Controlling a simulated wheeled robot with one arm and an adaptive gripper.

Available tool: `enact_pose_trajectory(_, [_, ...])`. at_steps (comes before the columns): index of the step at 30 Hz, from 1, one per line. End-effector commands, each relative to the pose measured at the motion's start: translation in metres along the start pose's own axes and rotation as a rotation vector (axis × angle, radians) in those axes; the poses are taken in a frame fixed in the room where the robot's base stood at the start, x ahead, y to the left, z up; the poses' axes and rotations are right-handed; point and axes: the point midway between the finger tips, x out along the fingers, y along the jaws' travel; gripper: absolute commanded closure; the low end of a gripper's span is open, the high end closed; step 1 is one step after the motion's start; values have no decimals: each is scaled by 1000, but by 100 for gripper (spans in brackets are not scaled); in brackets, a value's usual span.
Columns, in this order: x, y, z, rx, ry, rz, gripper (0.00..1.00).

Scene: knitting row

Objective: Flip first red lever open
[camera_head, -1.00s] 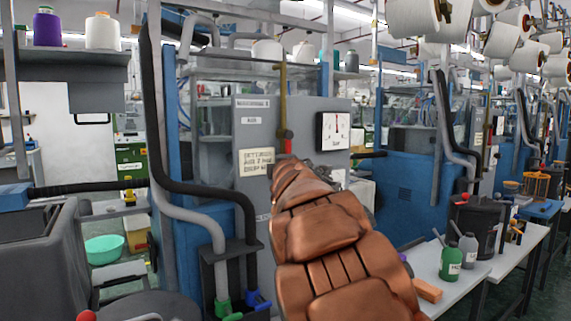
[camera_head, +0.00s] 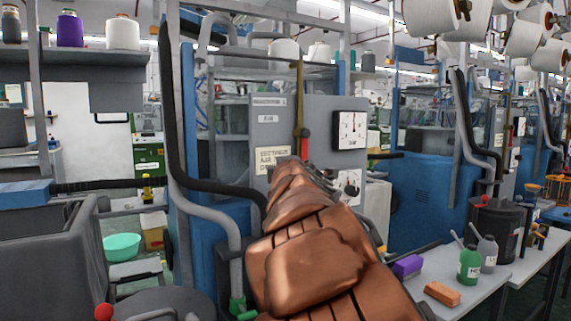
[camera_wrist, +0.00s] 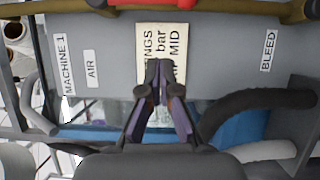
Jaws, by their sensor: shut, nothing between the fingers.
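A red lever (camera_head: 306,133) sits on an upright brass pipe (camera_head: 299,90) on the front of the grey machine panel (camera_head: 268,108). In the wrist view a red piece (camera_wrist: 152,3) shows at the top edge beside the brass pipe (camera_wrist: 225,8), cut off by the frame. My gripper (camera_wrist: 161,70) is shut and empty. Its fingertips are in front of the cream paper note (camera_wrist: 150,38) on the panel, apart from the red piece in the picture. In the head view my copper-coloured arm hides the lower pipe and most of the gripper.
A white gauge (camera_head: 350,130) and a dial (camera_head: 349,184) are on the panel's right. Grey and black hoses (camera_head: 190,190) run at its left. A bench (camera_head: 480,272) with bottles stands at the right. A "BLEED" label (camera_wrist: 269,50) shows on the panel.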

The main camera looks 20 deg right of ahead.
Motion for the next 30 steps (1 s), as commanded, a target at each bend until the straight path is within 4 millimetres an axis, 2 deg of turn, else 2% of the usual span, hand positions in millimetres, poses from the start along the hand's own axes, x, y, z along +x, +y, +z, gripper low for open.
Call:
enact_pose_trajectory(6, [-28, 2, 0, -1, 0, 2, 100])
enact_pose_trajectory(13, [-49, 3, -1, -2, 0, 3, 100])
enact_pose_trajectory(19, [-56, 2, 0, -1, 0, 2, 100])
enact_pose_trajectory(30, [-56, 2, 0, -1, 0, 1, 100])
